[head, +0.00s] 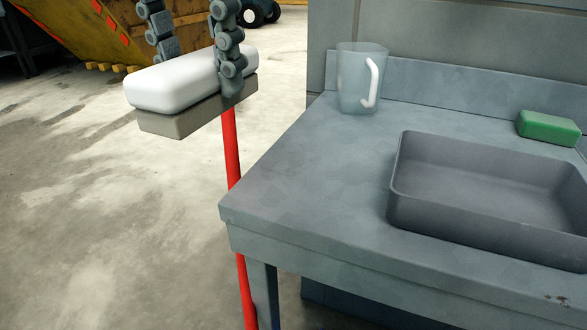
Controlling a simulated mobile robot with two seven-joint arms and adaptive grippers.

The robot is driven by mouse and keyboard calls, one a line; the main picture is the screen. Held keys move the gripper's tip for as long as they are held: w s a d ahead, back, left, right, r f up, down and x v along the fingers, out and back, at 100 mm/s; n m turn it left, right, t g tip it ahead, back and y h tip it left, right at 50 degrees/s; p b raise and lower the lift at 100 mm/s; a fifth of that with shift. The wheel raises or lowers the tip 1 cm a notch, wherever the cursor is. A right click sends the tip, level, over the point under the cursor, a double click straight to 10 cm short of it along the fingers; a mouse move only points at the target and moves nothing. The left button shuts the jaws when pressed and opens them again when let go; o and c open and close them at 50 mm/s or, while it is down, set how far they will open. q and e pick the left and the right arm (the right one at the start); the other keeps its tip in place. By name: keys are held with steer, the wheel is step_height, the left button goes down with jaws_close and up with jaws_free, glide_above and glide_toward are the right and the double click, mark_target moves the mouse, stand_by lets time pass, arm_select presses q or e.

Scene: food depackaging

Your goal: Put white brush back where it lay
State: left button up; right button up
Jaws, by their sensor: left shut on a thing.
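The white brush (178,84) has a rounded white top and a grey-brown lower part, and shows at the upper left of the head view. My left gripper (195,62) is shut on it, with one grey finger across its right end and the other behind it. The brush is in the air, left of the grey counter (310,170) and apart from it. It is roughly level, a little tilted. The far finger's tip is hidden behind the brush. My right gripper is not in view.
A clear jug (358,85) with a white handle stands at the counter's back left. A grey basin (480,190) and a green block (547,128) are at the right. A red pole (231,150) rises beside the counter's left edge. The counter's left part is clear.

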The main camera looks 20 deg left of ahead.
arm_select(q)
steer(key=shift+s+f, duration=0.1)
steer(key=shift+f, duration=0.2)
steer(key=w+d+f, duration=0.2)
steer(key=w+d+f+b, duration=0.1)
steer(key=w+d+f, duration=0.1)
steer(key=d, duration=0.1)
steer(key=w+d+f+b, duration=0.1)
steer(key=w+d+f, duration=0.1)
steer(key=w+d, duration=0.1)
steer(key=shift+d+f, duration=0.2)
steer(key=shift+f, duration=0.1)
step_height(320, 180, down, 4)
steer(key=shift+r, duration=0.1)
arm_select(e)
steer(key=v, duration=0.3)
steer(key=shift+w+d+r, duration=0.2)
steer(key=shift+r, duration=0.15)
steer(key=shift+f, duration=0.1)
arm_select(q)
steer(key=shift+f, duration=0.2)
